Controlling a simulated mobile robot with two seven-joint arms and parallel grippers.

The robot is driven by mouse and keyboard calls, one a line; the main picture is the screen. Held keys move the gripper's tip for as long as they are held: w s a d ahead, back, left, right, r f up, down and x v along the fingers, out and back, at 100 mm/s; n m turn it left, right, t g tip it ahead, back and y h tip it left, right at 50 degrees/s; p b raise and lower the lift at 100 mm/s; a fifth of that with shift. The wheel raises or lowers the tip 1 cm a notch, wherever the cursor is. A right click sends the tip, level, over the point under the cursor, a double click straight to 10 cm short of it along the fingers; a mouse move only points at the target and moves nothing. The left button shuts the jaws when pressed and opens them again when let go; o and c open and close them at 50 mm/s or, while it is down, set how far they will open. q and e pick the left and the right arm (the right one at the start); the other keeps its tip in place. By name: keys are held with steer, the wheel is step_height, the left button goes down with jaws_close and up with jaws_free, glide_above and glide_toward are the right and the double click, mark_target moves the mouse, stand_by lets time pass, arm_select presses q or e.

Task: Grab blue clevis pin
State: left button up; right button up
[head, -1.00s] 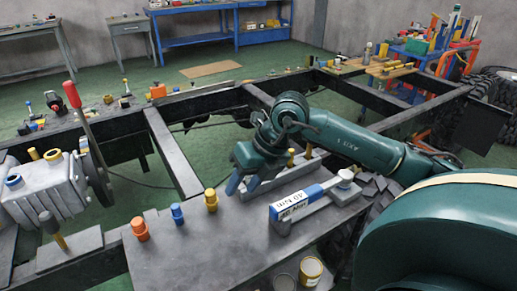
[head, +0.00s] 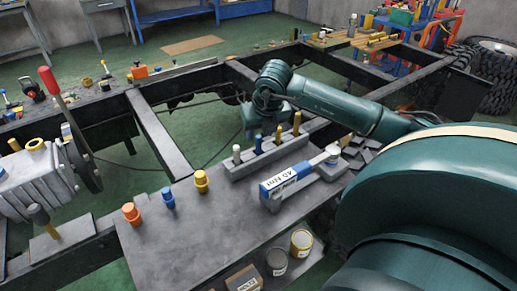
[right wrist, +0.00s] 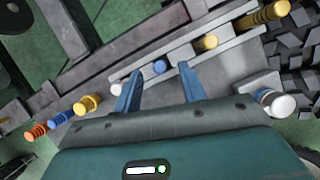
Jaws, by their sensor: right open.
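A blue pin (head: 258,144) stands upright in a grey rack (head: 275,156), between a white-topped pin (head: 236,154) and a gold pin (head: 278,135). A second, shorter blue piece (head: 168,198) stands left on the plate. My left gripper is not in view.
An orange piece (head: 131,214) and a yellow one (head: 201,181) flank the shorter blue piece. A torque wrench with a white-and-blue label (head: 286,180) lies in front of the rack. Cans (head: 301,243) stand at the front edge. The plate's middle is clear.

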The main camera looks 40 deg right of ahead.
mark_target(259, 137)
steer(key=shift+x, duration=1.95)
jaws_close()
